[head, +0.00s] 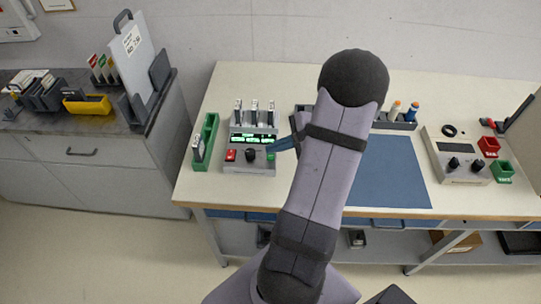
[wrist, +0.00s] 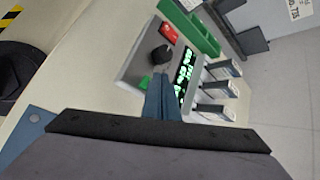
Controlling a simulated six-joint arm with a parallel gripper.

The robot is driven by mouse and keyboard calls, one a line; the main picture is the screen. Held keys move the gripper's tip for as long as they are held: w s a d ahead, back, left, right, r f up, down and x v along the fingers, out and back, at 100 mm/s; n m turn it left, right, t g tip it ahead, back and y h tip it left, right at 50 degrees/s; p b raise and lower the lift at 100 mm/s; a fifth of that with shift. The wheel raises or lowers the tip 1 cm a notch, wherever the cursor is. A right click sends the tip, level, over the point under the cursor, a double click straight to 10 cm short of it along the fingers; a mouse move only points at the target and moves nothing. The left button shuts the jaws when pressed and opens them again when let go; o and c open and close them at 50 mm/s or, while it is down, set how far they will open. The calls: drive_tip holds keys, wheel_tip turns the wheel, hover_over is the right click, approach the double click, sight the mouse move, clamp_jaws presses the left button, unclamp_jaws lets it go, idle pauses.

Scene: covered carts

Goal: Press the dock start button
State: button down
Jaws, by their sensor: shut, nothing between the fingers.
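The dock (head: 249,167) is a grey box on the table, with a lit green-text display, a red button (head: 231,155), a black knob (head: 250,155) and a green button (head: 271,156) along its front. My gripper (head: 271,150) has blue fingers, shut and empty, with the tips at the dock's right side by the green button. In the wrist view, the fingertips (wrist: 162,80) are close beside the green button (wrist: 146,84), which they partly hide. I cannot tell whether they touch it. The knob (wrist: 160,55) and red button (wrist: 168,34) are clear of the fingers.
Several upright modules (head: 254,112) stand in the dock's back. A green tray (head: 206,141) is at its left. A blue mat (head: 395,172) lies right of my arm, with a grey device (head: 457,165) beyond. A side cabinet (head: 90,150) stands at the left.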

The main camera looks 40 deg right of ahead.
drive_tip(key=shift+f, duration=0.15)
drive_tip(key=shift+f+b, duration=0.25)
drive_tip(key=shift+b, duration=0.15)
drive_tip(key=shift+f+b, duration=0.4)
idle(0.5)
drive_tip(key=shift+r, duration=0.15)
idle(0.3)
drive_tip(key=shift+r+p, duration=0.55)
drive_tip(key=shift+r, duration=0.15)
drive_tip(key=shift+r+p, duration=1.9)
drive_tip(key=shift+r, duration=0.6)
